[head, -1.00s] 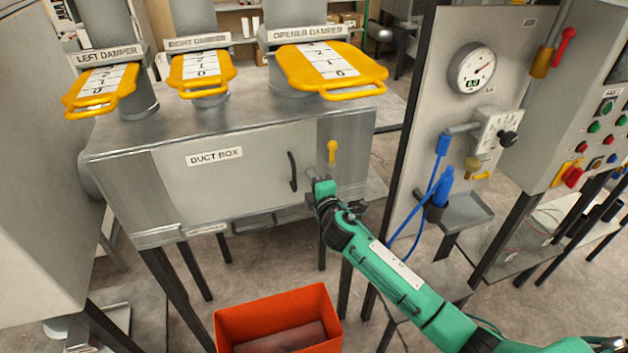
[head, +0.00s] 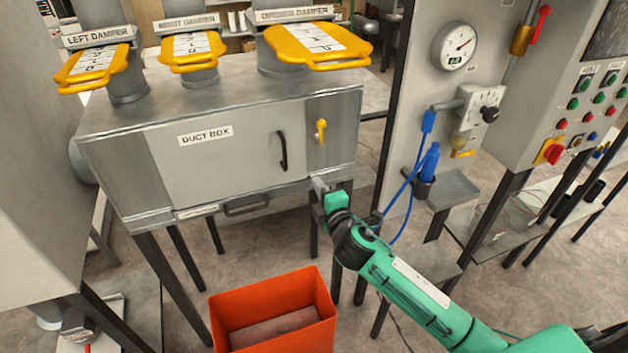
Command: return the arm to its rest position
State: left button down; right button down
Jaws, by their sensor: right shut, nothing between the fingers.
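My right arm is green and comes in from the lower right in the head view. Its gripper (head: 320,186) is shut and empty, in front of the lower right corner of the duct box (head: 225,165). It appears just below the yellow latch handle (head: 320,130) and does not hold it; I cannot tell whether it touches the box. The duct box door is closed, with a dark handle (head: 282,150). My left gripper is not in view.
An orange bin (head: 272,308) stands on the floor below the box. A gauge panel (head: 415,90) with a blue hose tool (head: 430,162) in a holder stands to the right. Yellow damper plates (head: 317,45) are on top. A control cabinet (head: 565,90) is at far right.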

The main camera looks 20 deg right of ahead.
jog(key=s+d+f+m+g+h, duration=0.1)
jog(key=s+d+f+m+g, duration=0.1)
jog(key=f, duration=1)
jog(key=s+d+f+m+g, duration=0.1)
jog(key=d+f+m+g, duration=0.15)
jog(key=f, duration=0.95)
jog(key=s+d+f+m+g, duration=0.1)
jog(key=s+f+m+g, duration=0.15)
jog(key=s+f, duration=0.65)
jog(key=s+d+f+m+g, duration=0.2)
jog(key=s+f+g, duration=0.15)
jog(key=f, duration=0.95)
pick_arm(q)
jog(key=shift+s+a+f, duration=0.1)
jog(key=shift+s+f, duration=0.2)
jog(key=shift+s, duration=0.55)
pick_arm(e)
jog(key=s+f+m+g, duration=0.2)
jog(key=s+f, duration=0.4)
jog(key=s, duration=0.7)
jog(key=s+a+f+m+g, duration=0.1)
jog(key=s+f, duration=0.6)
jog(key=s, duration=0.7)
jog(key=s+a+f+m+g, duration=0.1)
jog(key=s+f+m+g, duration=0.2)
jog(key=s+f, duration=0.4)
jog(key=s+m, duration=0.1)
jog(key=s, duration=0.5)
jog(key=shift+s, duration=0.15)
jog(key=shift+g, duration=0.25)
